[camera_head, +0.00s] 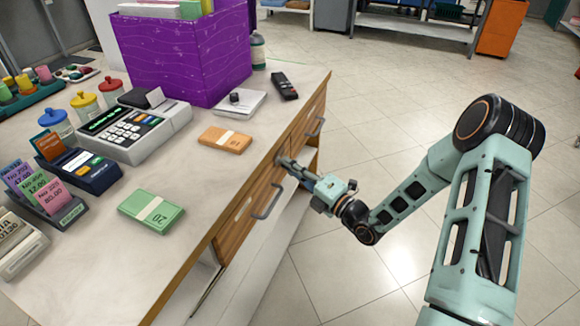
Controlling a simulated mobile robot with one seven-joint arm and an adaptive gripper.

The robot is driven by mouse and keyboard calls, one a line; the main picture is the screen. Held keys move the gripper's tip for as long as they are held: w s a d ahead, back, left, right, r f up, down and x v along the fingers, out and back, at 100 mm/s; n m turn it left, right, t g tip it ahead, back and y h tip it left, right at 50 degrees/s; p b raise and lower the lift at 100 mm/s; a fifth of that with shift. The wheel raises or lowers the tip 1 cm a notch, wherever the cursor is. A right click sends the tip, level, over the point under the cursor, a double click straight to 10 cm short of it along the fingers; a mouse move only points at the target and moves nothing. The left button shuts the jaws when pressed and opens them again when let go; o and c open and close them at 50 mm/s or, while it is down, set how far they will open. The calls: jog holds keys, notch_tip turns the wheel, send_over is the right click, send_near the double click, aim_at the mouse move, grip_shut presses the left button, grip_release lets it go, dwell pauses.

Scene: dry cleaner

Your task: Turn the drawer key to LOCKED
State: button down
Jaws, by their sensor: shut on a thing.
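The wooden drawer (240,222) is in the front of the counter, with a grey bar handle (268,203). My gripper (284,163) is at the drawer front's upper right, just under the counter edge and beyond the handle. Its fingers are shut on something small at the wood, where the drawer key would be. The key itself is hidden by the fingers, so its angle and any LOCKED mark cannot be read. My arm reaches in from the right.
On the counter (205,195) are green notes (152,211), orange notes (225,140), a cash register (130,125), a black remote (284,86) and a purple box (185,55).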

jog(key=n+g+y+b, duration=0.1)
jog(key=n+y, duration=0.1)
jog(key=n, duration=0.4)
jog(key=n+g+y+b, duration=0.2)
jog(key=n, duration=0.5)
jog(key=n+g+y+b, duration=0.1)
jog(key=n+g+y, duration=0.1)
jog(key=n, duration=0.5)
jog(key=shift+w+d+f+y, duration=0.1)
jog(key=shift+w+f+y, duration=0.2)
jog(key=shift+y, duration=0.2)
jog(key=shift+n+b, duration=0.3)
jog(key=c, duration=2.1)
grip_release()
jog(key=v, duration=1.2)
jog(key=shift+f, duration=0.1)
